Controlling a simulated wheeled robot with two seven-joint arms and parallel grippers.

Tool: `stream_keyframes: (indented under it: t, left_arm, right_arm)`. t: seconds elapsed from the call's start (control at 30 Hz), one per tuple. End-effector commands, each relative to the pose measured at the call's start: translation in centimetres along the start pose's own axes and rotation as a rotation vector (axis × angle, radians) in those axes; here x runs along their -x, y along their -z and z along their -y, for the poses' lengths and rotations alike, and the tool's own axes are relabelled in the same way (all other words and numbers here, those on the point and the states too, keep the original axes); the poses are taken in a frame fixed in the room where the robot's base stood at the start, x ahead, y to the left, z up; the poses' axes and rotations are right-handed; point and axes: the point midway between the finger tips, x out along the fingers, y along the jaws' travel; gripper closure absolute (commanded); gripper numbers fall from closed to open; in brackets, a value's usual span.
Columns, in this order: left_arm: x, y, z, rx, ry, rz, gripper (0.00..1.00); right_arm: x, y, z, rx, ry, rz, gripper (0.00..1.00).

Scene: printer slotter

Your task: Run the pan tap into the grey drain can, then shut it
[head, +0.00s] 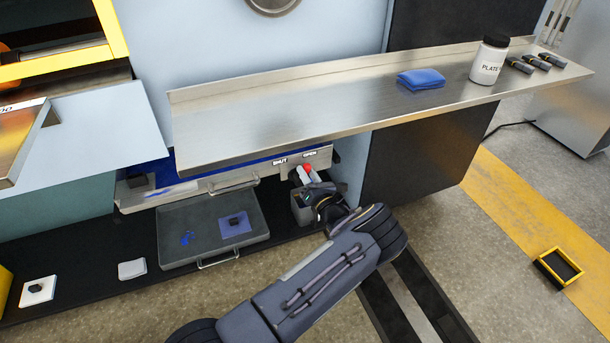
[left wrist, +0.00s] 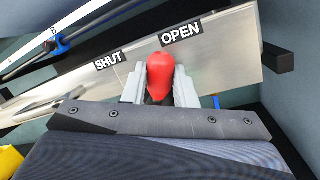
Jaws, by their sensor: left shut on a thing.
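The red tap handle (head: 307,169) is on the metal front of the pan (head: 235,176), under the shelf. My left gripper (head: 301,176) is shut on the handle. In the left wrist view the red handle (left wrist: 160,72) stands between my two fingers (left wrist: 158,92), between the SHUT and OPEN labels and closer to OPEN. The grey drain can (head: 300,211) stands below the tap, partly hidden by my left gripper and wrist. The tap's spout and any flow are hidden. My right gripper is out of view.
A steel shelf (head: 300,105) overhangs the pan, carrying a blue cloth (head: 421,79), a white bottle (head: 489,60) and dark small items (head: 528,62). A grey tray (head: 190,245) lies left of the can. A yellow-rimmed box (head: 558,268) sits on the floor at right.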

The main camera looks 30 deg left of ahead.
Motion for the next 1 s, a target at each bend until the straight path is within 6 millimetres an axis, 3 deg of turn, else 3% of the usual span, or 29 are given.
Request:
stream_keyframes:
  t: [0.33, 0.87, 0.9, 1.0]
  left_arm:
    - [0.15, 0.22, 0.57, -0.138, 0.021, 0.026, 1.0]
    - [0.16, 0.22, 0.64, -0.164, 0.024, 0.031, 1.0]
    - [0.16, 0.23, 0.64, -0.164, 0.024, 0.031, 0.74]
    - [0.16, 0.22, 0.64, -0.163, 0.024, 0.031, 0.61]
  right_arm:
    - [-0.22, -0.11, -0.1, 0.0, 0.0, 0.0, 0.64]
    - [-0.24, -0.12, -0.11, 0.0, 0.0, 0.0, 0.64]
    - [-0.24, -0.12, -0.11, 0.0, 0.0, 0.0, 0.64]
    - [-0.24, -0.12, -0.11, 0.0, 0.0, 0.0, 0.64]
